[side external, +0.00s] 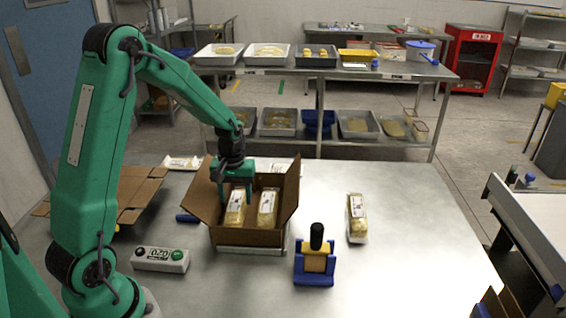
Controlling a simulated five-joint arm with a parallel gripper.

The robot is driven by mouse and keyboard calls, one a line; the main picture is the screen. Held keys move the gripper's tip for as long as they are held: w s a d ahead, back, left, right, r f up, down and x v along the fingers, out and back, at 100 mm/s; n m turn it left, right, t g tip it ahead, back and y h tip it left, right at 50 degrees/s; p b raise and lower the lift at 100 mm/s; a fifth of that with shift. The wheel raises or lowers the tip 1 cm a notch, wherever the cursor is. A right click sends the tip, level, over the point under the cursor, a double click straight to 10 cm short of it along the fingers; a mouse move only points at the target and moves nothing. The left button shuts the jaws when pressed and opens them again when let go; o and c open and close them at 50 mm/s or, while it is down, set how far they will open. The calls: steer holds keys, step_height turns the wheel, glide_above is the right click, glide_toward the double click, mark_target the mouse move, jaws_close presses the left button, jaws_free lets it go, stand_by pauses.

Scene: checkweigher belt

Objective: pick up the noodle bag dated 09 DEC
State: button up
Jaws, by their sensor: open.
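Two noodle bags, a left one (235,210) and a right one (267,209), lie side by side in an open cardboard box (252,238). Another noodle bag (357,218) lies on the steel table to the right of the box. The dates on the labels are too small to read, so I cannot tell which bag is dated 09 DEC. My gripper (236,194) is open and points down into the box, over the far end of the left bag. Its fingers partly hide that end. I cannot tell whether they touch the bag.
A blue and yellow device with a black knob (315,262) stands right of the box front. A white display box with buttons (160,259) is at the front left. Flattened cardboard (140,190) lies left. A white packet (182,162) lies behind.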

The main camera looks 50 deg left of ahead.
steer(key=shift+s+f, duration=0.1)
steer(key=shift+f, duration=1.1)
steer(key=c, duration=0.8)
steer(key=shift+r, duration=0.15)
steer(key=shift+r, duration=0.8)
step_height(320, 180, up, 2)
steer(key=shift+r, duration=0.1)
steer(key=s+d+r, duration=0.2)
steer(key=d+r, duration=0.5)
steer(key=d, duration=0.4)
steer(key=shift+d, duration=0.25)
